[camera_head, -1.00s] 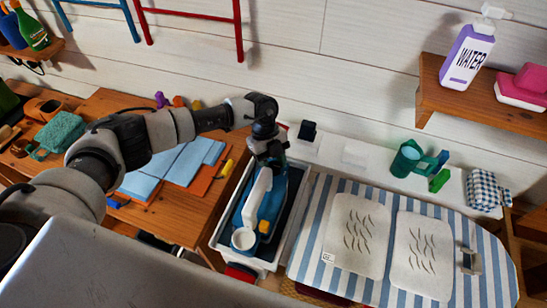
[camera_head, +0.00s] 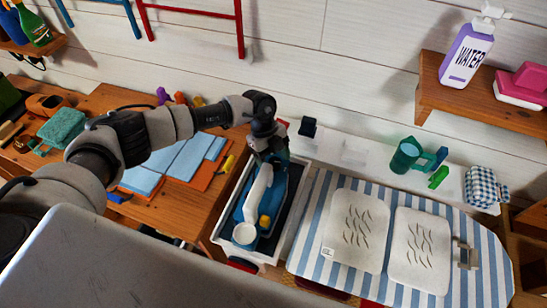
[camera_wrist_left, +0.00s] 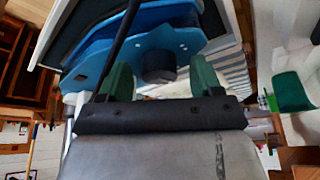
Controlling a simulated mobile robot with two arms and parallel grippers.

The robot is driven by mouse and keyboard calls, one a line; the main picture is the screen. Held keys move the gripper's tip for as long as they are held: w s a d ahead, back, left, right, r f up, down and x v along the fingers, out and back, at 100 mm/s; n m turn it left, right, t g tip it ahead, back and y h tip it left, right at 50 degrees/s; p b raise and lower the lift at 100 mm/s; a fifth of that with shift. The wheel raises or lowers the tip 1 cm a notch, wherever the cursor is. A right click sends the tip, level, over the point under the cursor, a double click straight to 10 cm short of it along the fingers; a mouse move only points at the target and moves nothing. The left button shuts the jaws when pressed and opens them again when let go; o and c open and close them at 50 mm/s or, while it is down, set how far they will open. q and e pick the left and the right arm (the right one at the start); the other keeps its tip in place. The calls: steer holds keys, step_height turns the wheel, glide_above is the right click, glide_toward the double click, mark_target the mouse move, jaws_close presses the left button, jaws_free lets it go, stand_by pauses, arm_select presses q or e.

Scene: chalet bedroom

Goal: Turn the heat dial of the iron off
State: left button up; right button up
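The iron (camera_head: 248,208) is blue with a white handle, a yellow button and a white round part at its near end. It lies in a white-rimmed tray (camera_head: 216,228). My left gripper (camera_head: 274,156) is at the iron's far end, pointing down at it. In the left wrist view, its two green fingers (camera_wrist_left: 160,78) are apart, with a dark round knob (camera_wrist_left: 158,65), apparently the heat dial, between them on the blue iron body (camera_wrist_left: 110,52). I cannot tell whether the fingers touch the knob. The dial is hidden in the head view. My right gripper is not in view.
A striped ironing board (camera_head: 310,262) with two pale cloths stands right of the tray. A wooden desk (camera_head: 150,222) with blue and orange folders is on the left. A white ledge behind holds a green cup (camera_head: 405,155).

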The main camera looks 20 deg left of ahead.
arm_select(q)
steer(key=b+v, duration=0.3)
steer(key=v, duration=0.7)
steer(key=shift+a+r, duration=0.2)
steer(key=shift+r, duration=0.1)
steer(key=shift+w, duration=0.15)
